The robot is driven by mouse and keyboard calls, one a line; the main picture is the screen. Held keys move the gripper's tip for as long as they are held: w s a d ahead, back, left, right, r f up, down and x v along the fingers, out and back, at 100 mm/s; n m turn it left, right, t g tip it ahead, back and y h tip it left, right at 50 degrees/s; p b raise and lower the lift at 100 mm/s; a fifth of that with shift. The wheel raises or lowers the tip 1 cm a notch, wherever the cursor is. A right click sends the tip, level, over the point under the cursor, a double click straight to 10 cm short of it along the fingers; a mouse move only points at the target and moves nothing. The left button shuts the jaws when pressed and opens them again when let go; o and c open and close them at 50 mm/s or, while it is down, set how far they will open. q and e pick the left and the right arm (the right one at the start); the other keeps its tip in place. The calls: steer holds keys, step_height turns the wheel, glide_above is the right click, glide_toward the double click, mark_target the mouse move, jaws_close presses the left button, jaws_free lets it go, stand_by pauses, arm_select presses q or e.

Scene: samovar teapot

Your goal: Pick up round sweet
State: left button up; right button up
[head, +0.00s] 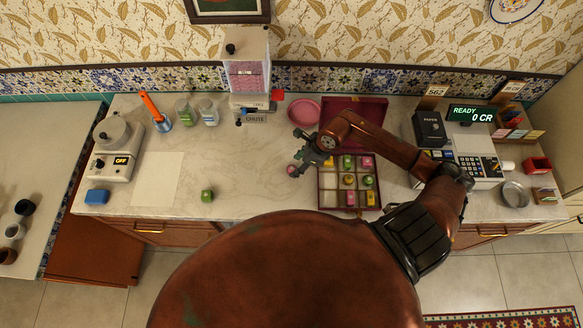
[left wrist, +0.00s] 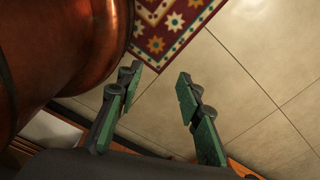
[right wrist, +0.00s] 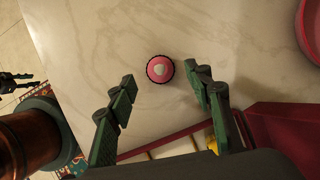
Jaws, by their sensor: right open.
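A round pink sweet (right wrist: 160,69) with a pale mark on top and a dark crinkled cup sits on the marble counter in the right wrist view. In the head view the sweet (head: 292,170) is a small pink spot at my right gripper's fingers. My right gripper (head: 300,160) is open and empty, just left of the sweets box (head: 321,196). In the right wrist view the sweet lies ahead, between the lines of the two fingertips (right wrist: 165,88). My left gripper (left wrist: 160,82) is open and empty over the tiled floor, out of the head view.
The sweets box has an open dark red lid and several coloured sweets in compartments. A green sweet (head: 207,196) lies alone on the counter. A pink bowl (head: 304,111) stands behind my right gripper. The dispenser (head: 247,75) stands at the back; the register (head: 476,167) is at right.

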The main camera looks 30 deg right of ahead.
mark_target(293, 168)
steer(key=x, duration=0.3)
steer(key=shift+a+f, duration=0.1)
steer(key=shift+f, duration=0.15)
steer(key=shift+w, duration=0.1)
steer(key=c, duration=1)
arm_select(q)
steer(key=shift+w+r, duration=0.25)
steer(key=shift+w, duration=0.35)
steer(key=shift+w+r, duration=0.2)
steer(key=shift+w, duration=0.35)
steer(key=shift+w, duration=0.2)
